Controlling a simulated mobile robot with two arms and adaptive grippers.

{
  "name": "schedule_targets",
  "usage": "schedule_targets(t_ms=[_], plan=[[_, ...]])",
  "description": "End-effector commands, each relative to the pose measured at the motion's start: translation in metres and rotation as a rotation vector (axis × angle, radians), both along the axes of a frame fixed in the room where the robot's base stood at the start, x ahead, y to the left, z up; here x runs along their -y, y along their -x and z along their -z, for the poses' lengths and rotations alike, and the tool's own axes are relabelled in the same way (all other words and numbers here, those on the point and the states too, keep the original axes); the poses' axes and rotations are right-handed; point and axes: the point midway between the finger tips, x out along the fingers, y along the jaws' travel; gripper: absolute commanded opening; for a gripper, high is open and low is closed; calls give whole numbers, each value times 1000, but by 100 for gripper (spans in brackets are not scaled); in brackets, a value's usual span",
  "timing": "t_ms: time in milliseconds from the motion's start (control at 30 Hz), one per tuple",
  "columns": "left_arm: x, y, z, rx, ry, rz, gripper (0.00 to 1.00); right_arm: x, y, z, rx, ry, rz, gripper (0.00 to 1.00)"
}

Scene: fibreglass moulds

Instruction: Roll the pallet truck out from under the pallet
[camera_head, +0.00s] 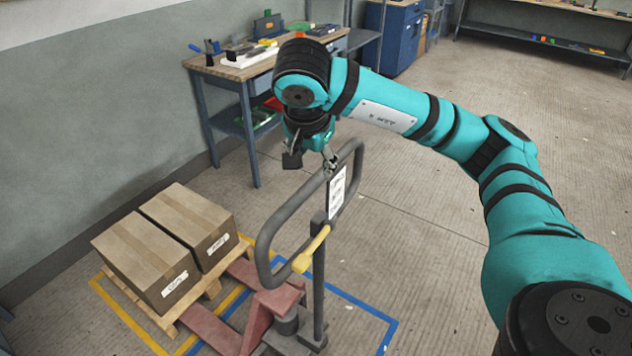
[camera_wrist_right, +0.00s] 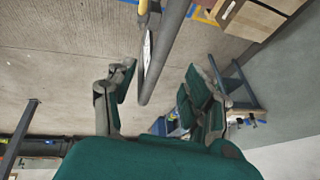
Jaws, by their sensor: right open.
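The pallet truck (camera_head: 272,312) has red forks, a dark upright tiller, a grey loop handle (camera_head: 278,215) and a yellow lever (camera_head: 311,249). Its forks run under the wooden pallet (camera_head: 211,288), which carries two cardboard boxes (camera_head: 152,262) (camera_head: 188,222). My right gripper (camera_head: 311,160) is open at the top of the loop handle. In the right wrist view, the handle bar (camera_wrist_right: 162,50) reaches between the spread fingers of this gripper (camera_wrist_right: 160,90); I cannot tell whether they touch it. My left gripper is out of view.
Yellow tape (camera_head: 125,318) and blue tape (camera_head: 388,337) mark the floor around the pallet and truck. A workbench (camera_head: 228,75) with tools stands against the wall behind. A blue cabinet (camera_head: 398,38) is farther back. The floor right of the truck is clear.

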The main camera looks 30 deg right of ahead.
Motion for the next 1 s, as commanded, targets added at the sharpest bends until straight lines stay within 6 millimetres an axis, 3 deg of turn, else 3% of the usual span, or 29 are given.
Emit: schedule_targets(t_ms=[33, 233, 500, 700, 1000], plan=[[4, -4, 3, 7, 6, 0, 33, 2, -2, 12, -7, -2, 0, 52], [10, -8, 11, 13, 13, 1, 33, 12, -12, 44, -7, -3, 2, 52], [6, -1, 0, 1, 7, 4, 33, 24, -26, 77, -5, -2, 2, 52], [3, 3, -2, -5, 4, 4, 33, 28, -31, 90, -3, 0, 1, 52], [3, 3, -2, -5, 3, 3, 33, 29, -31, 92, -1, -1, 0, 51]])
